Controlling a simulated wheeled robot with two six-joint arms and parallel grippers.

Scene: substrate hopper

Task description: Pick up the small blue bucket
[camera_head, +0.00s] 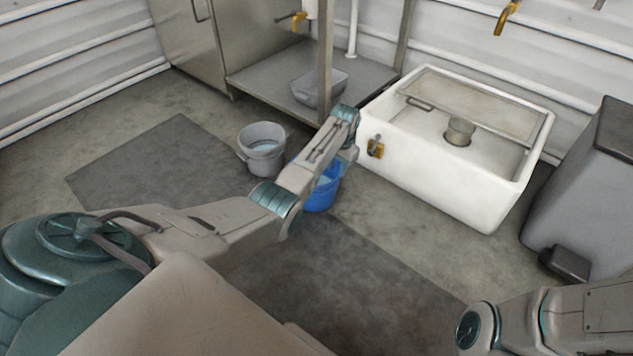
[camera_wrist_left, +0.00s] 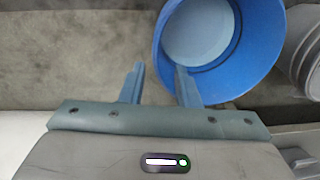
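The small blue bucket (camera_head: 322,196) stands on the floor beside the white sink's left corner, partly hidden behind my left arm. In the left wrist view the bucket (camera_wrist_left: 243,75) is at the upper right, with its round opening and pale inside visible. My left gripper (camera_wrist_left: 158,68) is open over it, its two fingers apart. The right finger overlaps the bucket's near rim and the left finger is outside it; whether they touch it I cannot tell. My right arm shows at the lower right of the head view, its gripper out of view.
A grey bucket (camera_head: 262,152) stands left of the blue one. The white sink (camera_head: 440,178) is close on the right, with a tap (camera_head: 375,147) on its side. A grey bin (camera_head: 590,190) stands farther right. Dark mats (camera_head: 150,165) lie on the floor.

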